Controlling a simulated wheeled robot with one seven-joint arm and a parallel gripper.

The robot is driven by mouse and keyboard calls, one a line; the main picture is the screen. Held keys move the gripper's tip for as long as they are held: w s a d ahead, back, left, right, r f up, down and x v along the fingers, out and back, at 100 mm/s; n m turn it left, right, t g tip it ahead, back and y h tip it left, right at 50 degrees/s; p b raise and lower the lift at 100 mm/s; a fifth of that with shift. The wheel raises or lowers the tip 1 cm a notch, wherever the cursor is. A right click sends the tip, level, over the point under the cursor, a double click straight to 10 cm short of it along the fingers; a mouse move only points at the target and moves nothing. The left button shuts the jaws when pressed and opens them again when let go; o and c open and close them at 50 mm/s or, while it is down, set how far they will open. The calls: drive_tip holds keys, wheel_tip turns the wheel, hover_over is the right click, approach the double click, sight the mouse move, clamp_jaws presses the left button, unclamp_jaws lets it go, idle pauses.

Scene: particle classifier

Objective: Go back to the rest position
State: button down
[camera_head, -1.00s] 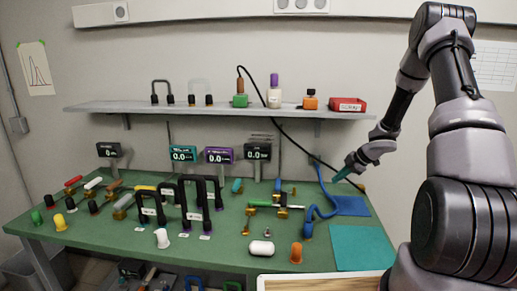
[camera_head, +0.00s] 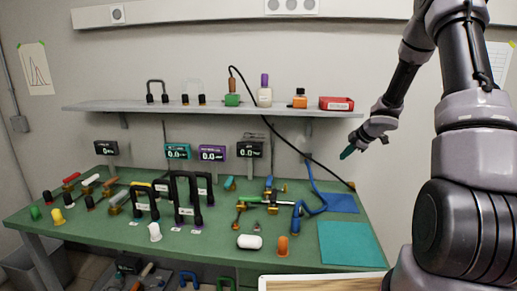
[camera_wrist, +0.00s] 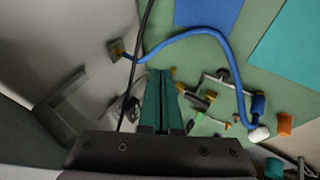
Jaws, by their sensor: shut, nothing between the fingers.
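My gripper (camera_head: 348,151) is shut and empty, with teal fingers. In the head view it hangs in the air at the right, just below the right end of the shelf and above the back of the green table (camera_head: 290,262). In the wrist view the two fingers (camera_wrist: 162,100) lie side by side with the table below them. My arm comes in from the upper right.
A shelf (camera_head: 215,111) with bottles and a red box (camera_head: 337,104) runs behind the table. A blue hose (camera_head: 318,190) and a black cable (camera_head: 290,143) lie near my gripper. Black arches (camera_head: 186,200) stand mid-table. A teal mat (camera_head: 348,244) lies clear at right.

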wheel_tip(320, 180, up, 15)
drive_tip(key=s+d+m+t+h, duration=0.2)
drive_tip(key=d+m+h, duration=0.15)
drive_tip(key=m, duration=0.25)
drive_tip(key=s+r+m+h, duration=0.3)
drive_tip(key=s+r+m, duration=0.3)
drive_tip(key=s+r, duration=0.3)
drive_tip(key=s+a+r+m+g+y, duration=0.1)
drive_tip(key=s+a+m, duration=0.3)
drive_tip(key=s, duration=0.9)
drive_tip(key=s+a+r+m+g+y, duration=0.1)
drive_tip(key=s+a+r+m+y, duration=0.2)
drive_tip(key=s+a, duration=0.5)
drive_tip(key=s+m+y, duration=0.1)
drive_tip(key=s, duration=0.4)
drive_tip(key=shift+s+a+m, duration=0.15)
drive_tip(key=shift+a+m, duration=0.15)
drive_tip(key=shift+m, duration=0.1)
